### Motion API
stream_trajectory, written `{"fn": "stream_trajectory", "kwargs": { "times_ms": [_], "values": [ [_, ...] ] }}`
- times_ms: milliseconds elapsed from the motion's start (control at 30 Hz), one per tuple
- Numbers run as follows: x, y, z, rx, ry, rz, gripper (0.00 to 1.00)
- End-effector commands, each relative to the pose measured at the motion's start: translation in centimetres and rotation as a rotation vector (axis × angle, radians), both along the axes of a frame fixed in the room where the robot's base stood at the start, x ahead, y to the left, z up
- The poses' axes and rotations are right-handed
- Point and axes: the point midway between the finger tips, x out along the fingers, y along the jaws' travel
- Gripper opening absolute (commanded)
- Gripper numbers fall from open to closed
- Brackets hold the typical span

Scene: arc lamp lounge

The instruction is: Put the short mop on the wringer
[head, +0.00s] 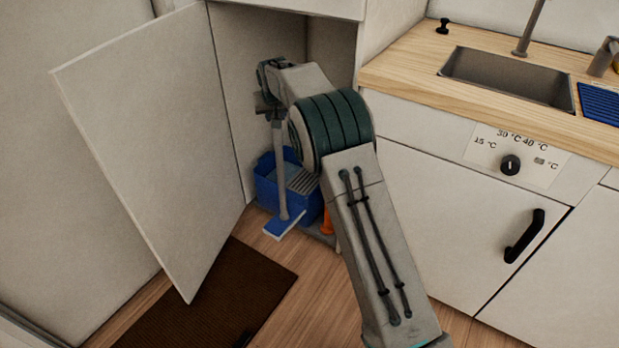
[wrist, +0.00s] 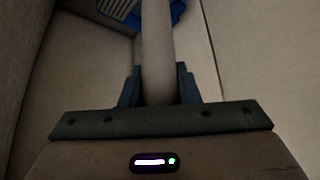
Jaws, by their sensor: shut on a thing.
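The short mop has a grey handle (head: 279,170) and a flat blue-and-white head (head: 284,224). It hangs upright in front of the blue bucket (head: 266,187), inside the open cupboard's mouth. The wringer (head: 301,181) is a grey slatted grate on the bucket's right part, partly hidden by my arm. My gripper (wrist: 158,88) is shut on the mop handle (wrist: 157,45) in the wrist view. In the head view my gripper (head: 268,108) is at the handle's top. The mop head appears near the floor in front of the bucket; whether it touches the floor I cannot tell.
The open cupboard door (head: 150,140) stands on the left. A dark brown mat (head: 235,300) lies on the floor below it. A small orange thing (head: 327,222) stands right of the bucket. A counter with a sink (head: 510,78) and closed cabinet fronts (head: 440,215) bound the right side.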

Motion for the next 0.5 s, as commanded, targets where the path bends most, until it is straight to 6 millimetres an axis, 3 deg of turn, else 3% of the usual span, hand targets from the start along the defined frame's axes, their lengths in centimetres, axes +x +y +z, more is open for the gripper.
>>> {"fn": "stream_trajectory", "kwargs": {
  "times_ms": [300,500],
  "values": [
    [3.4,3.3,1.8,0.001,-0.004,0.024,0.00],
    [4.5,4.1,2.4,0.000,-0.004,0.028,0.00]
  ]
}}
